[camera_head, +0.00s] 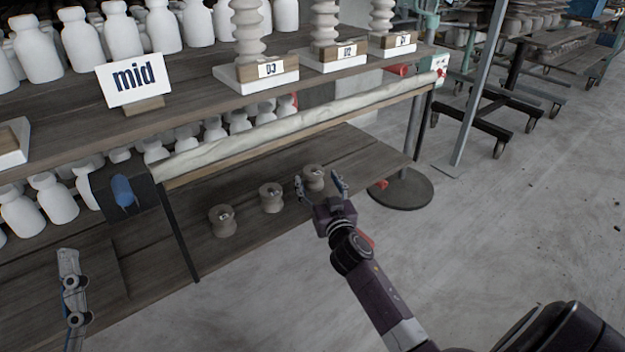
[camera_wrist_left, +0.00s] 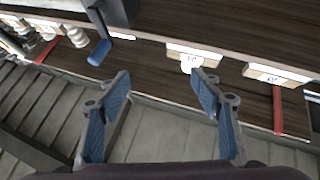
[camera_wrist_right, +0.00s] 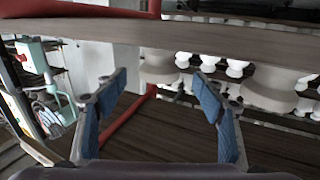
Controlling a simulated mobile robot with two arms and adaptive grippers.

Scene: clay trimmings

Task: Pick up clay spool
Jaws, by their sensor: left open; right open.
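Three grey-brown clay spools stand in a slanting row on the lower shelf in the head view: a near one (camera_head: 222,221), a middle one (camera_head: 271,198) and a far one (camera_head: 314,176). My right gripper (camera_head: 319,181) is open, with its fingers spread on either side of the far spool in that view. In the right wrist view a spool (camera_wrist_right: 159,66) shows between and beyond the open fingers, and another spool (camera_wrist_right: 269,91) shows to the right. I see no grip on either. My left gripper (camera_wrist_left: 162,78) is open and empty; part of it shows at the head view's lower left.
The upper shelf (camera_head: 215,102) overhangs the lower shelf (camera_head: 255,230). White bottles (camera_head: 58,198) stand behind on the left. A dark box (camera_head: 118,187) with a blue piece hangs at the shelf's front edge, near a dark post (camera_head: 180,235).

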